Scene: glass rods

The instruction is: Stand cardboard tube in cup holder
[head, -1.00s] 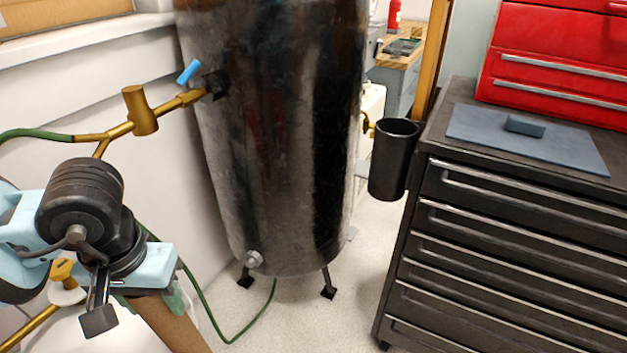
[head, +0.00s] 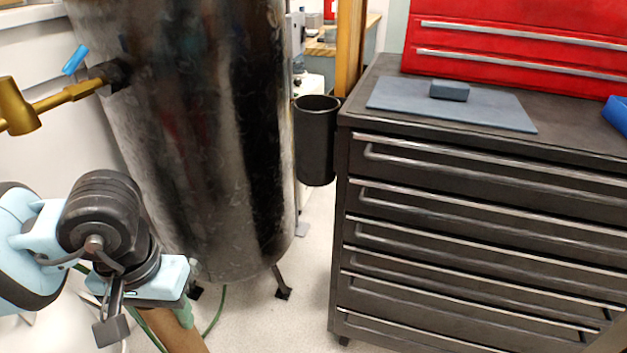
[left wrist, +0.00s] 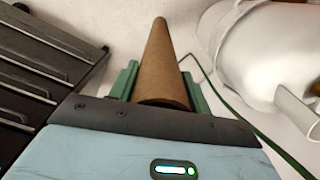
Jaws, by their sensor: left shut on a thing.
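The brown cardboard tube (left wrist: 162,68) is between the green fingers of my left gripper (left wrist: 158,88), which is shut on it. In the head view the tube (head: 172,331) shows only in part at the lower left, below my left gripper (head: 182,312). The tube's far end points away from the wrist, with pale floor behind it. The black cup holder (head: 316,142) is at the left side of the tool cabinet, open at the top. It is to the right of my left gripper and apart from it. My right gripper is out of view.
The black drawer cabinet (head: 470,215) fills the right, with a blue-grey mat (head: 400,100) and small block (head: 449,90) on top. A red toolbox (head: 500,35) stands behind them. A large dark tank (head: 190,150) with a brass fitting (head: 18,108) stands left of the cup holder.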

